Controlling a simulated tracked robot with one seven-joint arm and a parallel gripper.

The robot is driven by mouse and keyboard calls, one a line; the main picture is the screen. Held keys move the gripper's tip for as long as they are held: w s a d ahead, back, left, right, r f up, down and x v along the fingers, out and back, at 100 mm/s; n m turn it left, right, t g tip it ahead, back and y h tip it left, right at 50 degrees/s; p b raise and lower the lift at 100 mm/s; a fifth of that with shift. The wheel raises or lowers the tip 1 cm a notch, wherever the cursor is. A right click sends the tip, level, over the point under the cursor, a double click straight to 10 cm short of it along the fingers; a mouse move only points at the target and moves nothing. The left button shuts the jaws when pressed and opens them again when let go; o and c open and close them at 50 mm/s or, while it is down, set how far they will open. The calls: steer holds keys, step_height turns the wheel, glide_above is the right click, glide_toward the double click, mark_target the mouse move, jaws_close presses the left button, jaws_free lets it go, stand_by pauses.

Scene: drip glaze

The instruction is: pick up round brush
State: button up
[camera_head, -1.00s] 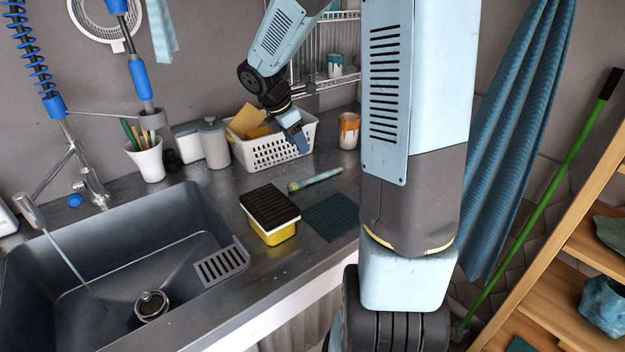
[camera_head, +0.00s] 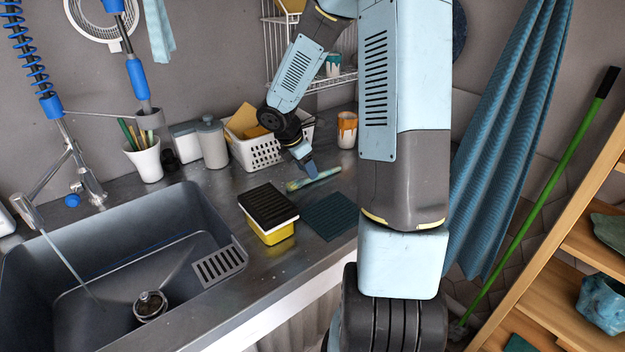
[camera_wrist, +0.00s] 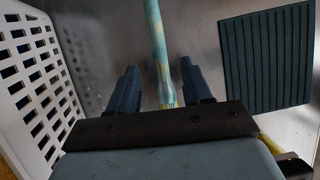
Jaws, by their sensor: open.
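The round brush lies on the grey countertop between the white basket and a dark ribbed mat; its mottled teal and tan handle (camera_head: 318,178) shows in the head view. My gripper (camera_head: 311,172) is low over the brush, in front of the basket. In the wrist view the brush (camera_wrist: 157,45) runs between the two dark blue fingers of my open gripper (camera_wrist: 158,85), with space on both sides. Its lower end is hidden behind the gripper body. I cannot tell the exact height of the fingers above the counter.
The white basket (camera_head: 262,155) stands close behind my gripper and shows at left in the wrist view. The ribbed mat (camera_head: 331,216) lies at right. A black and yellow sponge block (camera_head: 268,212), a grey canister (camera_head: 213,143), an orange-dripped cup (camera_head: 347,130) and the sink (camera_head: 120,250) are nearby.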

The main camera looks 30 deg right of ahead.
steer(key=shift+x, duration=1.65)
steer(key=shift+a, duration=0.1)
jaws_close()
